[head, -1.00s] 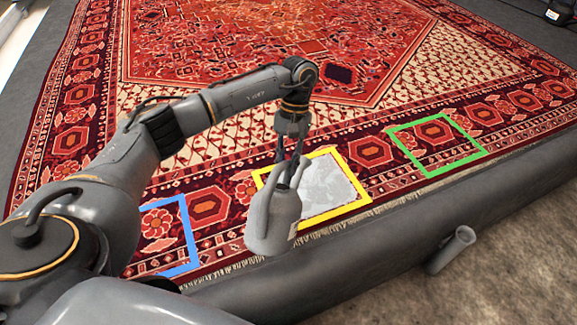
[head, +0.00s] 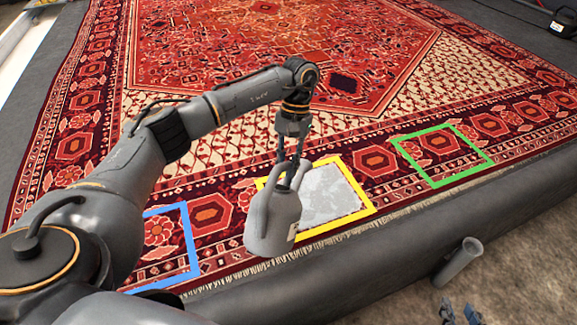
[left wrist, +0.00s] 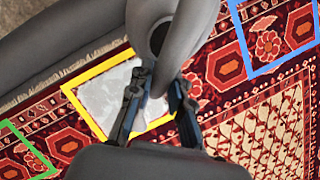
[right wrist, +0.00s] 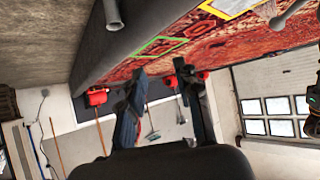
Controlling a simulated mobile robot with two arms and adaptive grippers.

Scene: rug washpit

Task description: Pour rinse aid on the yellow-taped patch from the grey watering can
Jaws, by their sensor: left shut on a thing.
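My left gripper (head: 289,176) is shut on the handle of the grey watering can (head: 270,224). The can hangs at the left, near side of the yellow-taped patch (head: 346,227), overlapping its left edge in the head view. The area inside the yellow tape is pale and whitish, unlike the red rug around it. In the left wrist view, the can (left wrist: 203,50) shows a dark round opening, and the pale patch lies beside the fingers. No stream of liquid is visible. My right gripper (right wrist: 158,78) is open and empty; its fingertips show at the head view's lower right (head: 459,314).
The patterned rug (head: 235,50) carries a blue-taped patch (head: 187,238) to the left and a green-taped patch (head: 440,184) to the right. A dark raised edge (head: 400,236) runs along the near side, with a grey pipe (head: 458,262) in front of it.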

